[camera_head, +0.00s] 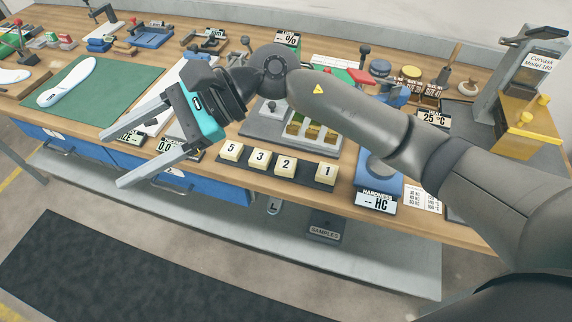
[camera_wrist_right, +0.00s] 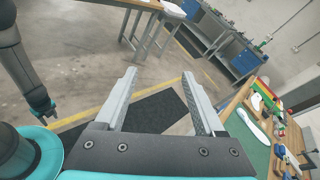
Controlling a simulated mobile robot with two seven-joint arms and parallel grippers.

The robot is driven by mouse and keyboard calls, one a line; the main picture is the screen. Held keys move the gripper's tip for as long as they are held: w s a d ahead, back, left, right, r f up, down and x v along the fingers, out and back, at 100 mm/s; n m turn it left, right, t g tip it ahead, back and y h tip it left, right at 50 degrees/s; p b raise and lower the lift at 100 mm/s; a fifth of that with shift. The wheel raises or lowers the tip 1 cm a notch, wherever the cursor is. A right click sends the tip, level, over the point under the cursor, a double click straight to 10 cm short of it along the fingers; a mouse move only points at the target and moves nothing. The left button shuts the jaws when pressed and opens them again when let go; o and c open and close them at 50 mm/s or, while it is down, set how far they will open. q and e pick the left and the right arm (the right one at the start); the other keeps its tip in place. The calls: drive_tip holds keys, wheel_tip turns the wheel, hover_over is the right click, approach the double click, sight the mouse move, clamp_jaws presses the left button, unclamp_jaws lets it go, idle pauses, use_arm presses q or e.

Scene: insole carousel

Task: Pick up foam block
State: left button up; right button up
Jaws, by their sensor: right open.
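My right gripper (camera_head: 112,160) is open and empty in the head view, its two grey fingers pointing left past the front edge of the bench. In the right wrist view its fingers (camera_wrist_right: 160,78) stand apart with floor between them. Several cream blocks numbered 5 (camera_head: 231,150), 3, 2 and 1 (camera_head: 327,171) stand on a dark strip at the bench front, right of the gripper. I cannot tell which thing is the foam block.
A green mat (camera_head: 112,92) with a white insole (camera_head: 68,84) lies at left on the bench. A hardness display (camera_head: 376,202) stands right of the blocks. A yellow and grey machine (camera_head: 529,110) stands at far right. My right arm hides the bench middle. A dark floor mat (camera_head: 120,275) lies in front.

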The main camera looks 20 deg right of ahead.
drive_tip(key=w+d+f+n+h, duration=0.3)
drive_tip(key=d+f+n+h, duration=0.1)
drive_tip(key=d+f+h, duration=0.2)
drive_tip(key=n+t+h, duration=0.2)
drive_tip(key=h, duration=0.7)
hover_over(285, 167)
wheel_tip(285, 167, down, 2)
wheel_tip(285, 167, down, 15)
drive_tip(key=shift+r+b, duration=0.15)
drive_tip(key=shift+b, duration=0.15)
drive_tip(key=shift+c, duration=0.3)
drive_tip(key=c, duration=1)
drive_tip(key=shift+r, duration=0.1)
drive_tip(key=shift+c, duration=0.2)
